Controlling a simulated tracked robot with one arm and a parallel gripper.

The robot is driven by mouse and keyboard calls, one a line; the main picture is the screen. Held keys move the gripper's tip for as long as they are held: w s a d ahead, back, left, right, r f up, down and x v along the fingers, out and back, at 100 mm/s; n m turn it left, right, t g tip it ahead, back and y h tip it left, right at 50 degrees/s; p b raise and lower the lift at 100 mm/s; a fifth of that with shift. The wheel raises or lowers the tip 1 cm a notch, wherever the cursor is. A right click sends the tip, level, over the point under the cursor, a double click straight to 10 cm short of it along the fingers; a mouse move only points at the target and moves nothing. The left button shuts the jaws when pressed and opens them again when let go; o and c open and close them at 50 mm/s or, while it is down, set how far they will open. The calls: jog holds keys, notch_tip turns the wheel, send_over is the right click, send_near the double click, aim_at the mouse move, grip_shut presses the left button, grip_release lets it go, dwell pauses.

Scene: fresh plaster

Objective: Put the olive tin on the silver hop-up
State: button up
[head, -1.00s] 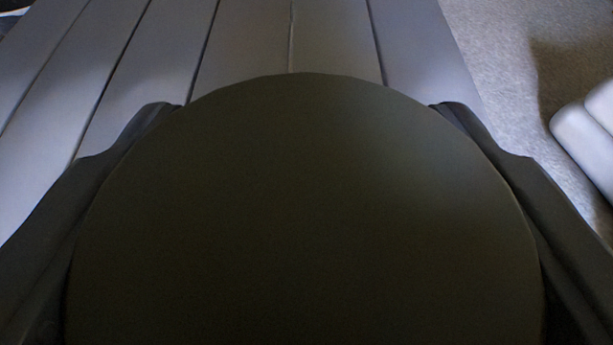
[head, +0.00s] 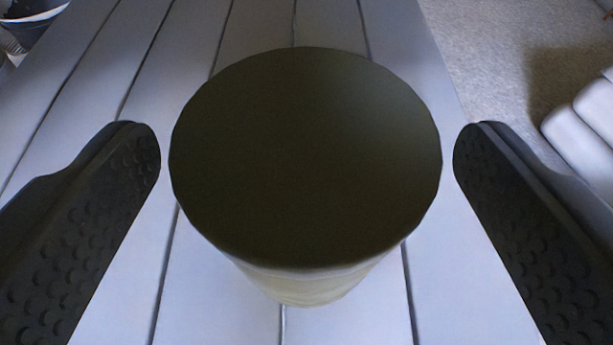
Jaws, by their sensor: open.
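The olive tin (head: 305,160) stands upright on a silver-grey slatted surface, which looks like the silver hop-up (head: 225,310). I see its dark round top and a paler strip of its side below. My gripper (head: 306,150) is open, with one dark textured finger on each side of the tin. There is a clear gap between each finger and the tin. The tin's base is mostly hidden under its top.
A grey carpeted floor (head: 490,50) lies beyond the right edge of the slats. Pale rounded objects (head: 580,125) sit on the floor at the right. A dark bucket-like container (head: 30,28) shows at the top left corner.

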jog(key=p+v, duration=0.1)
jog(key=v, duration=0.7)
jog(key=w+a+r+h, duration=0.1)
jog(key=w+a+r, duration=0.15)
jog(key=r, duration=0.75)
jog(key=w+a+r+h, duration=0.1)
jog(key=w+r, duration=0.2)
jog(key=r, duration=0.7)
jog(key=w+a+r, duration=0.2)
jog(key=r, duration=0.8)
jog(key=a+r+h, duration=0.1)
jog(key=a+r, duration=0.5)
jog(key=r, duration=0.7)
jog(key=s+a+r+t, duration=0.1)
jog(key=s+a+r, duration=0.55)
jog(key=r, duration=0.35)
jog(key=s+a+r, duration=0.5)
jog(key=a+r, duration=0.3)
jog(key=r, duration=0.2)
jog(key=s+a+r+y, duration=0.2)
jog(key=s+a+r, duration=0.3)
jog(key=s, duration=0.3)
jog(key=s+a+r+y, duration=0.1)
jog(key=s+a+r, duration=0.4)
jog(key=s, duration=0.4)
jog(key=shift+a+r+n+y, duration=0.3)
jog(key=shift+a+r+y, duration=0.1)
jog(key=shift+r, duration=0.25)
